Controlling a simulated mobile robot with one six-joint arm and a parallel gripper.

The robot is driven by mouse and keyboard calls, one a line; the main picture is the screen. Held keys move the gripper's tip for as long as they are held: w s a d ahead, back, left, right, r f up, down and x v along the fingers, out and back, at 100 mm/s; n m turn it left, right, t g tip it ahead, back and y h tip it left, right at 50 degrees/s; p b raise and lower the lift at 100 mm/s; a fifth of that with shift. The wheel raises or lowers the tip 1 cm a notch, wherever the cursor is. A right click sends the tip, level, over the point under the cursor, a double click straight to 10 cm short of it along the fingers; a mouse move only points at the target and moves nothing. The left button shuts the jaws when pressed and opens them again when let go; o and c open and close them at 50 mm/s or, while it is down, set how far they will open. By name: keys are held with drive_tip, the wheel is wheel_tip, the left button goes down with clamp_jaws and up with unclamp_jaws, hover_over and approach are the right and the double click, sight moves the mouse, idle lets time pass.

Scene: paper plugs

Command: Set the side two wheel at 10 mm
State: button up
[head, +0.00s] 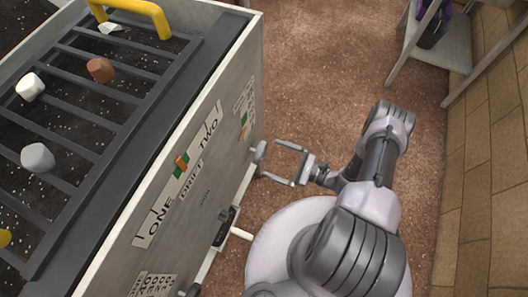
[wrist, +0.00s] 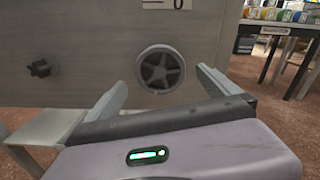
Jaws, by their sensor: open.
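A dark, spoked round wheel (wrist: 161,68) is mounted on the cabinet's grey side panel (wrist: 95,40), roughly centred between my fingers in the wrist view. In the head view the wheel (head: 260,152) is seen edge-on, sticking out from the panel. My gripper (head: 271,159) is open and empty, its fingertips close to the wheel. In the wrist view my gripper (wrist: 159,78) has one finger on each side of the wheel, with gaps showing. A white label ending in "0" (wrist: 167,4) is cut off above the wheel. A small scale (head: 243,110) is too small to read.
The panel carries a "ONE DRIFT TWO" strip (head: 180,175) with an orange pointer. A dark knob (wrist: 38,69) sits left of the wheel. A white-handled lever (head: 240,233) protrudes lower on the panel. Brown floor (head: 320,60) is clear behind my arm; a shelf (head: 440,45) stands beyond.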

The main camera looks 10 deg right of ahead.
sight(263, 154)
drive_tip(key=shift+n, duration=0.5)
drive_tip(key=shift+x, duration=2)
drive_tip(key=c, duration=1.4)
